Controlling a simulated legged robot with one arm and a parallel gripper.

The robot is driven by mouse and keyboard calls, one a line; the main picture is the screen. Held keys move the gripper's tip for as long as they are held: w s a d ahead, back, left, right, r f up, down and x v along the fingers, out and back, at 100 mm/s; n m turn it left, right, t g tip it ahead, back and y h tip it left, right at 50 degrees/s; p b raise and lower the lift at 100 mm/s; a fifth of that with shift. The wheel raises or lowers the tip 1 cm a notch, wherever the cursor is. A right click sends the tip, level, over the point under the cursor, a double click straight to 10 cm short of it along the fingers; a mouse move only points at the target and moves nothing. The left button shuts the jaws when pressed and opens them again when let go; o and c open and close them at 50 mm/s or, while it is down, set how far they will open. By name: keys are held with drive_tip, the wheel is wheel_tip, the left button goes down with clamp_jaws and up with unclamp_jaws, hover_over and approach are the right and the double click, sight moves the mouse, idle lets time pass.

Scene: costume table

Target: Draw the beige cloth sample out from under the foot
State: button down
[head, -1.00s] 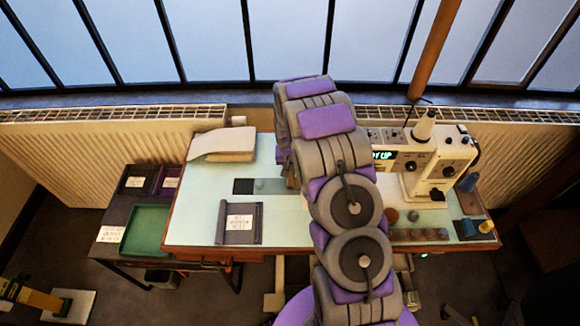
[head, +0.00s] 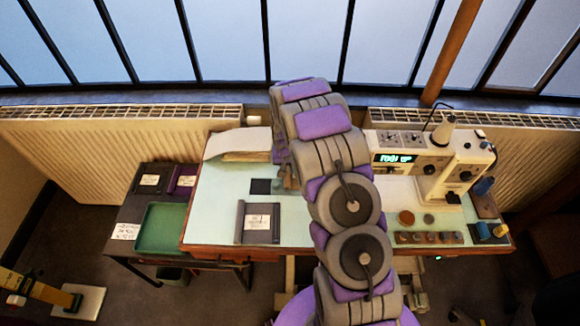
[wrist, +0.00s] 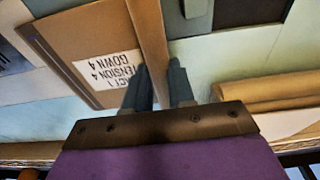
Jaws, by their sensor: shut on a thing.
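The white sewing machine (head: 464,158) stands at the right of the table. Its lit display seems to read "FOOT UP". My arm hides the area left of the machine, and the foot cannot be made out. A pale patch (head: 400,188) shows beside the machine; I cannot tell whether it is the beige cloth sample. In the head view my gripper is mostly hidden, near the dark square plate (head: 260,186) behind the labelled folder (head: 258,237).
A cream paper stack (head: 237,143) lies at the back left. A green tray (head: 160,228) sits on the dark side table. Several small round pieces (head: 430,238) line the front right edge. Radiators and windows are behind. Bare table shows left of the folder.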

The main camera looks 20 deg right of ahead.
drive_tip(key=shift+w+a, duration=0.1)
drive_tip(key=shift+a, duration=0.1)
drive_tip(key=shift+d, duration=0.1)
drive_tip(key=shift+d, duration=0.1)
drive_tip(key=c, duration=0.9)
unclamp_jaws()
drive_tip(key=shift+r, duration=0.1)
drive_tip(key=r, duration=0.2)
drive_tip(key=r+p, duration=0.1)
drive_tip(key=r, duration=0.1)
drive_tip(key=s+r+p, duration=0.1)
drive_tip(key=r, duration=0.1)
drive_tip(key=shift+a+r, duration=0.25)
drive_tip(key=shift+r, duration=0.1)
drive_tip(key=shift+a+r+p, duration=0.2)
drive_tip(key=shift+r+p, duration=0.1)
drive_tip(key=shift+r, duration=0.15)
drive_tip(key=shift+d, duration=0.2)
